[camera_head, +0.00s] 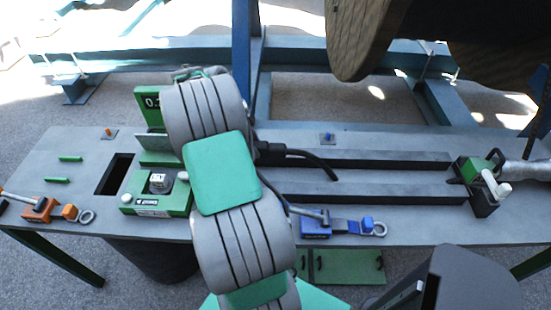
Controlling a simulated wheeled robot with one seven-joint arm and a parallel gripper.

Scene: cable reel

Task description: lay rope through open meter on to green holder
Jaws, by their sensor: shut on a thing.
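The meter (151,103) is green with a dark display, and its lid stands raised. Its green base (160,205) lies on the bench with a white knob, and my arm covers its right side. My gripper (268,152) is mostly hidden behind my arm, right of the meter. It is shut on a black rope (318,162), whose curved length shows to the right above the bench. A green and black clamp (482,180) sits at the right end with a grey cable.
The grey bench (60,140) holds an orange tool (40,208) at left and a blue tool (335,228) at the front. Dark rails (370,182) run along the right half. A wooden reel (365,35) hangs over the back right. A blue post (241,60) stands behind the bench.

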